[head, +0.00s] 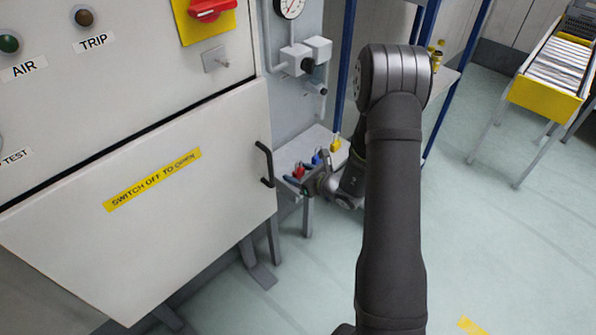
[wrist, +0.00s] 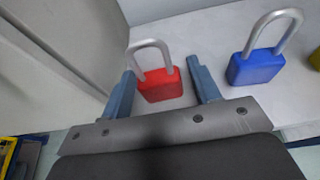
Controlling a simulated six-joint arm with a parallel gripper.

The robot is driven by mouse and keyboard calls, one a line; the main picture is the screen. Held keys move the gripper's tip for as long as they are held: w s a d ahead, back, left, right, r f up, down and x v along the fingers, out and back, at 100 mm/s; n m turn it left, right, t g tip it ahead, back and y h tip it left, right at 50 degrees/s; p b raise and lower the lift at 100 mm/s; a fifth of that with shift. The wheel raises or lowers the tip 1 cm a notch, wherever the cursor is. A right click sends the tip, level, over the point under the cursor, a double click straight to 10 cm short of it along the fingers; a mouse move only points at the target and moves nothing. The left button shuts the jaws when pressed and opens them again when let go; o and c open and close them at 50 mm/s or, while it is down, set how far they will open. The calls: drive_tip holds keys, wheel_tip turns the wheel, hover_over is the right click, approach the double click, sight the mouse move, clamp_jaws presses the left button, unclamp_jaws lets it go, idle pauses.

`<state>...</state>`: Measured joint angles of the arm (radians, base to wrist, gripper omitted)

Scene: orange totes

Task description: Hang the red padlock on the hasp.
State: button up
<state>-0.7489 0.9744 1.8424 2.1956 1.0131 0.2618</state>
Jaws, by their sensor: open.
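The red padlock (wrist: 161,86) stands on a pale shelf in the wrist view, its silver shackle upward. It also shows small in the head view (head: 299,172). My gripper (wrist: 163,80) is open, with one blue-grey finger on each side of the red padlock's body. I cannot tell whether either finger touches it. In the head view my gripper (head: 304,182) is at the shelf, partly hidden by my wrist. The likely hasp is a small metal plate with a peg (head: 216,56) on the cabinet front, below the red switch; nothing hangs on it.
A blue padlock (wrist: 257,66) stands to the right of the red one. A yellow padlock (head: 336,144) stands farther along the shelf (head: 290,152). The cabinet door (head: 140,200) with a black handle (head: 264,164) is left of the shelf. A blue-framed rack stands behind my arm.

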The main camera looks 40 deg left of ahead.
sight(299, 161)
drive_tip(key=c, duration=0.8)
drive_tip(key=shift+r, duration=2.5)
drive_tip(key=shift+c, duration=0.2)
drive_tip(key=d, duration=1)
